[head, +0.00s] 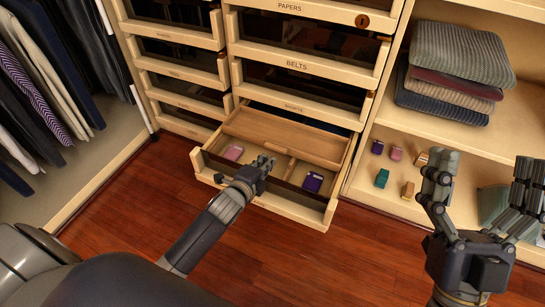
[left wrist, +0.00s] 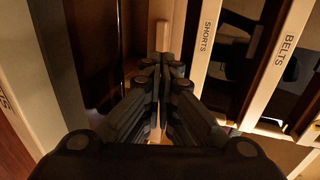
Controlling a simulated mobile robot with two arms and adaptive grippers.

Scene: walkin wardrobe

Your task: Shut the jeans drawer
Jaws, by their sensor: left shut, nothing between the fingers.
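The open drawer (head: 281,203) is the lowest in the middle column and stands pulled well out. Its front label cannot be read in the head view; I take it for the jeans drawer. A pink item (head: 233,153) and a purple item (head: 313,182) lie in its divided inside. My left gripper (head: 265,163) is shut and empty, appearing over the drawer's front part; I cannot tell whether it touches. In the left wrist view the closed fingers (left wrist: 164,66) point toward a pale wooden piece (left wrist: 161,30). My right gripper (head: 482,185) is open and empty at the right.
Closed drawers marked shorts (head: 293,107) and belts (head: 297,66) are above. Shelves at right hold folded clothes (head: 459,62) and small boxes (head: 382,178). Hanging clothes (head: 38,85) are at left. The wooden floor (head: 140,195) before the drawers is clear.

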